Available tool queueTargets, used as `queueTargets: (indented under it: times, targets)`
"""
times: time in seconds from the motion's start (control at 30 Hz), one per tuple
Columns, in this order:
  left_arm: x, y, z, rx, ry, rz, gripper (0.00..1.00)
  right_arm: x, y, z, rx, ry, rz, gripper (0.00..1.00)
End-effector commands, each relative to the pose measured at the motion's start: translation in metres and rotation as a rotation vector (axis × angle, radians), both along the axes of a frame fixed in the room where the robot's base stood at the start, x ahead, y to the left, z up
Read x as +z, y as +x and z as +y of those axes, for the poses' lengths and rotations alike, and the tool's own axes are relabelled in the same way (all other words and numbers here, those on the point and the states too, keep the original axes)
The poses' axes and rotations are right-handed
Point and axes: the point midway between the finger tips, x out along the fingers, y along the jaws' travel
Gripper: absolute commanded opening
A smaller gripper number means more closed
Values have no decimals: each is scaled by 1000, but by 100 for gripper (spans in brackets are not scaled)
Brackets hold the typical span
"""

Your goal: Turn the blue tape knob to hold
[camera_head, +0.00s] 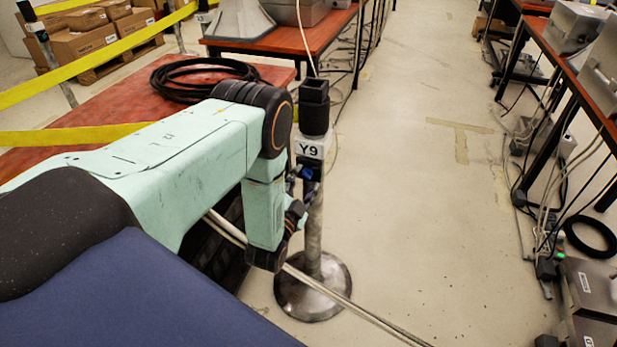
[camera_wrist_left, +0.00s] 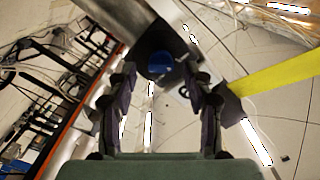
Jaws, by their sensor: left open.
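The blue tape knob (camera_head: 306,172) is on the near side of a dark-topped post marked Y9 (camera_head: 312,149), which stands upright on a round metal base. In the left wrist view the round blue knob (camera_wrist_left: 160,65) lies between the fingertips at the top centre. My left gripper (camera_head: 304,188) is at the post, just below the label, partly hidden by my arm. In the wrist view its two fingers (camera_wrist_left: 159,80) are spread open, one on each side of the knob. I cannot tell whether they touch it. The knob's markings are not readable. My right gripper is not in view.
A red-topped table (camera_head: 125,105) with a coil of black cable (camera_head: 200,77) stands left of the post. Yellow tape (camera_head: 100,65) crosses the upper left. A pale cable (camera_head: 345,302) runs past the post base. The floor aisle to the right is mostly clear.

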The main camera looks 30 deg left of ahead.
Motion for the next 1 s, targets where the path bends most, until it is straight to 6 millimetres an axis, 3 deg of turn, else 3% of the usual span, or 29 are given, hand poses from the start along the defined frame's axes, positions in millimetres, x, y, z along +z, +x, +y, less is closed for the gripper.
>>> queueTargets:
  times: [0.2,0.57,1.0]
  targets:
    - [0,23,5,0,-1,-2,51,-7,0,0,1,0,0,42]
    - [0,30,5,-1,-1,0,50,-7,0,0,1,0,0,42]
    - [0,31,5,-1,-1,1,13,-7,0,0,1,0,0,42]
